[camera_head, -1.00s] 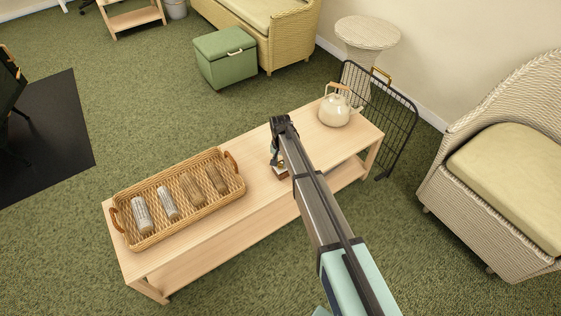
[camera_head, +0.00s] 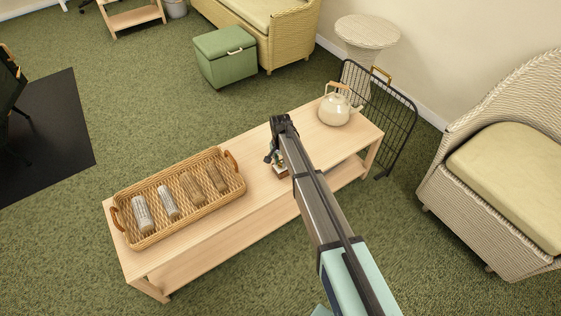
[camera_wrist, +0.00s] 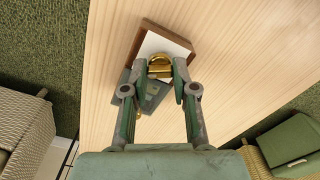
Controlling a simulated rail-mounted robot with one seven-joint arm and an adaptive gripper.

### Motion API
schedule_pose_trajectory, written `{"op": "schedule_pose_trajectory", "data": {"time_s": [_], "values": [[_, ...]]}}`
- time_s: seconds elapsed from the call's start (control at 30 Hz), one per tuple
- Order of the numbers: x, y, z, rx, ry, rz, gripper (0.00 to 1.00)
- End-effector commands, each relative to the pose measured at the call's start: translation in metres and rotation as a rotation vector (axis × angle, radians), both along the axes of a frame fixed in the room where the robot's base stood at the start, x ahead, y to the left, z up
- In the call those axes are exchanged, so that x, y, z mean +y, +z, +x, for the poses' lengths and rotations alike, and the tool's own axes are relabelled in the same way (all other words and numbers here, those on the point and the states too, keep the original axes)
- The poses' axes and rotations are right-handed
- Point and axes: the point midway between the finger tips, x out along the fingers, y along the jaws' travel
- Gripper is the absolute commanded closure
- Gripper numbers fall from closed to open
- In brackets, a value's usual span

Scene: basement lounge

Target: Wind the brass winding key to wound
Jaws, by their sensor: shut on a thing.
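The brass winding key (camera_wrist: 160,66) shows in the wrist view between my fingertips, above a small wood-edged box with a white top (camera_wrist: 163,42). My gripper (camera_wrist: 159,72) is shut on the key. A grey-green plate-like part (camera_wrist: 150,98) shows below the key, between and behind the fingers. In the head view my gripper (camera_head: 275,155) is over the middle of the pale wooden table (camera_head: 215,220). My arm hides most of the box there, and the key cannot be made out in that view.
A wicker tray (camera_head: 235,193) with several rolled items stands on the table to the left. A cream kettle (camera_head: 335,110) stands at the table's far right end, near a black wire rack (camera_head: 390,120). The tabletop between tray and gripper is clear.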

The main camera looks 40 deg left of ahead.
Motion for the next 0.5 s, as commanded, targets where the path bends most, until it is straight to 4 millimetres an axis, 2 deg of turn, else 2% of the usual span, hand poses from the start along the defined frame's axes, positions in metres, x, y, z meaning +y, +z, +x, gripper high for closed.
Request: {"op": "schedule_pose_trajectory", "data": {"time_s": [0.03, 0.1, 0.5], "values": [[-0.0001, -0.001, -0.0001, 0.001, -0.001, 0.0, 0.66], [-0.0001, -0.0009, -0.0001, 0.001, -0.001, 0.0, 0.47], [0.0, 0.005, -0.0001, 0.0, 0.0, 0.0, 0.47]]}}
